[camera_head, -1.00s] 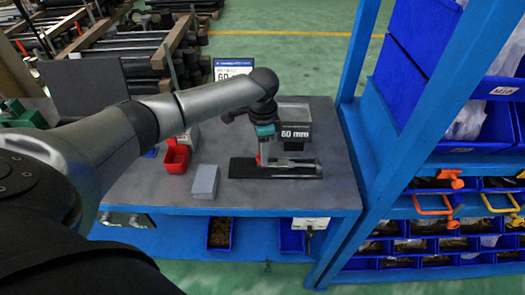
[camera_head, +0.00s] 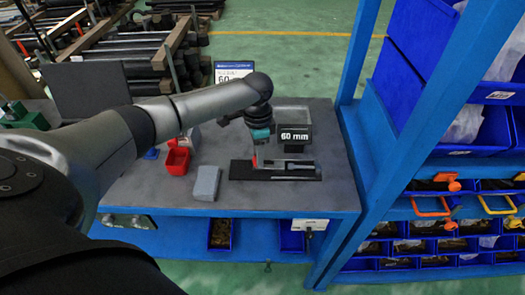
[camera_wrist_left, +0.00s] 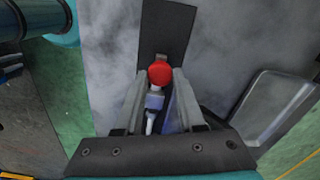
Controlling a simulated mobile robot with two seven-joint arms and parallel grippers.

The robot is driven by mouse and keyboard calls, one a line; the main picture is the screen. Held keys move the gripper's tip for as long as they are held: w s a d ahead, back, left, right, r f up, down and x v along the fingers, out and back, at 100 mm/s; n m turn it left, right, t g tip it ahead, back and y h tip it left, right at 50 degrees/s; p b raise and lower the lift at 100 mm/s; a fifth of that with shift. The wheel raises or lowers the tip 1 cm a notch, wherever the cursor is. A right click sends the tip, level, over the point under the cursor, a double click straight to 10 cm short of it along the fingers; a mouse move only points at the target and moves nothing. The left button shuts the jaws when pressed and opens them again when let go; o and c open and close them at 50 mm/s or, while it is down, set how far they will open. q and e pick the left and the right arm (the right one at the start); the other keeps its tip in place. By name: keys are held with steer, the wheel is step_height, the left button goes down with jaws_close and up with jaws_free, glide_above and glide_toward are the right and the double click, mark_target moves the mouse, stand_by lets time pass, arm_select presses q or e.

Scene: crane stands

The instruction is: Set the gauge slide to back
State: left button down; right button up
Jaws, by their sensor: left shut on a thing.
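The gauge (camera_head: 236,170) is a dark flat base with a grey metal slide (camera_head: 292,165) on top, lying on the grey bench. A black display (camera_head: 294,136) behind it reads 60 mm. My left gripper (camera_head: 256,160) reaches down over the left part of the gauge. In the left wrist view, a red round knob (camera_wrist_left: 160,73) sits between its fingertips, with a small grey-blue fitting below it. The gripper is shut on the knob. Part of the dark base (camera_wrist_left: 168,28) shows beyond the fingers. My right gripper is not in view.
A red bin (camera_head: 177,161) and a grey block (camera_head: 206,182) stand left of the gauge. A blue rack (camera_head: 345,150) with bins rises at the right. The bench front has free room.

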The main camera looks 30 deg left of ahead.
arm_select(q)
steer(key=s+a+p, duration=0.1)
steer(key=a+p, duration=0.1)
steer(key=shift+s+a+r, duration=0.2)
steer(key=shift+s+a, duration=0.2)
steer(key=shift+s+a+f+p, duration=0.15)
steer(key=shift+a+f+p, duration=0.05)
steer(key=shift+a+p, duration=0.2)
steer(key=c, duration=0.5)
jaws_free()
steer(key=shift+s, duration=0.1)
step_height(320, 180, up, 15)
steer(key=p, duration=0.1)
steer(key=shift+r, duration=0.15)
